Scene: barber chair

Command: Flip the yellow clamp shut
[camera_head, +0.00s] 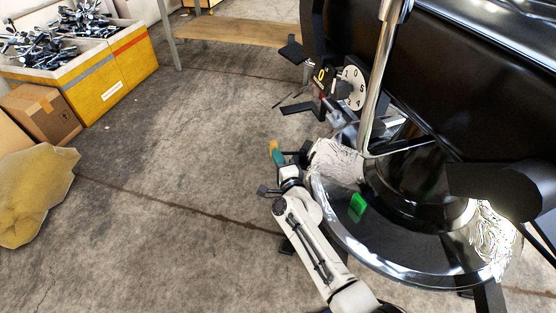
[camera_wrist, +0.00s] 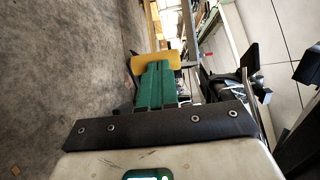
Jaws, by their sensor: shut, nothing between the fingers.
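My gripper (camera_head: 279,155) is low on the left of the chair base, its green fingers together with nothing between them. In the wrist view the shut fingers (camera_wrist: 155,72) point up the picture. A yellow piece (camera_wrist: 159,60), which looks like the yellow clamp, lies right at their tips. It also shows in the head view as a small yellow-orange piece (camera_head: 272,147). I cannot tell whether the fingers touch it. Dark parts stand on both sides of it in the wrist view. The fingers hide its near side, so I cannot tell how far it is open.
The barber chair's shiny round base (camera_head: 345,235) is right of my arm. A white numbered dial (camera_head: 354,88) and dark parts stand behind my gripper. A yellow crate (camera_head: 125,62) and a cardboard box (camera_head: 42,113) are far left. The floor between is clear.

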